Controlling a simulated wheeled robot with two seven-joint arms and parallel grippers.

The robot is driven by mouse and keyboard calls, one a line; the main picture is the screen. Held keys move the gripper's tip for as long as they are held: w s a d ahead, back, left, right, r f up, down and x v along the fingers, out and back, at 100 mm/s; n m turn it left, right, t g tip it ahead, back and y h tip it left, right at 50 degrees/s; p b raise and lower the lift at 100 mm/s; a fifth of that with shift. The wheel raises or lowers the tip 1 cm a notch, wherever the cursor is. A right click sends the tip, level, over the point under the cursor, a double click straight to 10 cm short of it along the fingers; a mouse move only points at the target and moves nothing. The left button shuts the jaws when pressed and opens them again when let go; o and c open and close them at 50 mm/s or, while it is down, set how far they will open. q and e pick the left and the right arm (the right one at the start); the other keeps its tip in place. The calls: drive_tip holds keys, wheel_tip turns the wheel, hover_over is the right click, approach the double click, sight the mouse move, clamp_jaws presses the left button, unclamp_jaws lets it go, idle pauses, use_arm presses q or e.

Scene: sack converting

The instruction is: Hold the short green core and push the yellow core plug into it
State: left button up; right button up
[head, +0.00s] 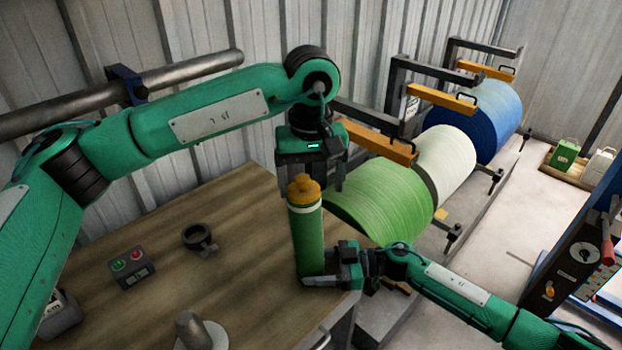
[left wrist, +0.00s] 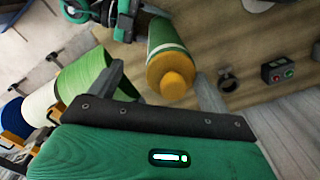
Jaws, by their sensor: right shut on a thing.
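The short green core (head: 308,240) stands upright near the right edge of the wooden table, with a pale band near its top. The yellow core plug (head: 304,188) sits at its upper end, its rounded knob upward; how deep it sits I cannot tell. My right gripper (head: 325,279) is shut on the core near its foot. My left gripper (head: 311,187) is above the core, pointing down, open and empty. In the left wrist view the plug (left wrist: 172,82) lies between the spread fingers, with visible gaps beside it.
On the table (head: 240,230) are a button box (head: 131,267), a dark ring clamp (head: 199,238) and a grey post on a pale base (head: 193,330). Large green (head: 385,200), white (head: 445,160) and blue (head: 488,115) rolls stand beyond the table's right edge.

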drive_tip(key=shift+f, duration=0.25)
use_arm(q)
wheel_tip(320, 180, up, 12)
idle(0.6)
drive_tip(key=shift+s, duration=0.1)
use_arm(e)
drive_tip(key=o, duration=0.8)
